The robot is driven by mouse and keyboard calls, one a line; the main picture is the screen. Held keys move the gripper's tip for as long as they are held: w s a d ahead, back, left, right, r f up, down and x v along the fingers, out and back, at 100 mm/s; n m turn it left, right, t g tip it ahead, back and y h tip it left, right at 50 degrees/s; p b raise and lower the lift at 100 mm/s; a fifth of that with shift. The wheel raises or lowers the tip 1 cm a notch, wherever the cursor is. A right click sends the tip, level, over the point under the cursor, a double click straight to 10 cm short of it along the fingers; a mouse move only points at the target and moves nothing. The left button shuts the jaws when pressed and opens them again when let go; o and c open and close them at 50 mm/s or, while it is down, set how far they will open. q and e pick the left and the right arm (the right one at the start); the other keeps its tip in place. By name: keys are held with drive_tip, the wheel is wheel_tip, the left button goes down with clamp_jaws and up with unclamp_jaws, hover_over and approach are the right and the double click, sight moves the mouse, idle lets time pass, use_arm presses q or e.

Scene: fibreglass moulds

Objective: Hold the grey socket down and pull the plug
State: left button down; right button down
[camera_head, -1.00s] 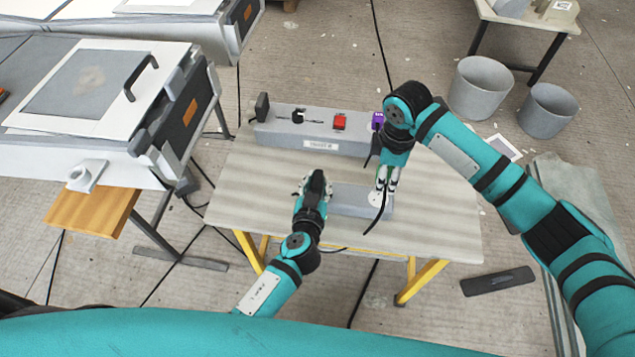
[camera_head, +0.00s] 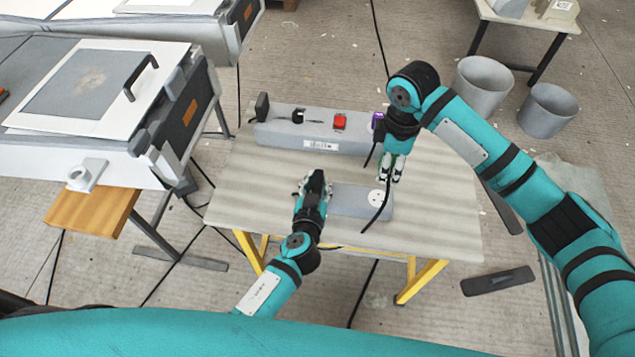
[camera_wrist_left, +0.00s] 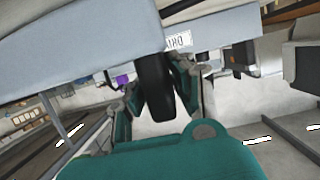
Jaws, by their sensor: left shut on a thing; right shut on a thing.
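The grey socket (camera_head: 345,200) is a low block on the bench top, with a round white outlet face (camera_head: 377,198) showing at its right end. My left gripper (camera_head: 315,186) is shut at the socket's left end; its dark fingers also show in the left wrist view (camera_wrist_left: 155,90), where the grip itself is hard to make out. My right gripper (camera_head: 387,179) is shut on the plug, just above and behind the outlet face and apart from it. The plug is mostly hidden between the fingers. Its black cable (camera_head: 379,213) hangs down past the socket's right end.
A long grey box (camera_head: 270,132) with a red switch (camera_head: 340,122) and a purple part (camera_head: 378,121) stands along the back of the bench (camera_head: 250,195). A mould table (camera_head: 110,150) stands at left. Grey buckets (camera_head: 482,88) stand at back right. The bench's right side is clear.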

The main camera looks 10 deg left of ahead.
use_arm(q)
drive_tip(key=c, duration=1.1)
unclamp_jaws()
drive_tip(key=shift+o, duration=0.2)
